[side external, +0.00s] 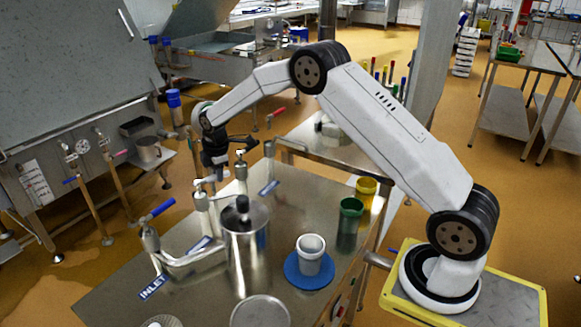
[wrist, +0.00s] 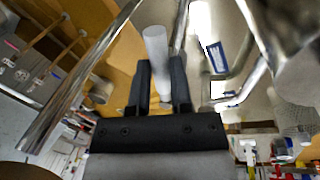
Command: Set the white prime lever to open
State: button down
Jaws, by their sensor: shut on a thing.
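The white prime lever (wrist: 155,42) is a plain white rod in the wrist view. It stands between the two dark fingers of my gripper (wrist: 161,66), and its far end sticks out past the fingertips. My gripper is shut on it. In the side view my gripper (side external: 243,142) is above the back part of the steel table, over the pipework.
A blue-handled valve (side external: 160,209) is at the front left, and a red-handled one (side external: 276,114) is behind my gripper. A steel pot (side external: 245,250) with a black knob stands close by. A white cup (side external: 311,253) stands on a blue disc; green (side external: 351,207) and yellow (side external: 366,185) cups are farther right.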

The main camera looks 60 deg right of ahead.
jog(key=shift+w, duration=0.2)
jog(key=shift+r, duration=0.1)
jog(key=c, duration=0.5)
grip_release()
jog(key=shift+c, duration=0.2)
notch_tip(320, 180, up, 8)
jog(key=s, duration=0.1)
jog(key=shift+s+a+f, duration=0.2)
jog(key=shift+s+a, duration=0.05)
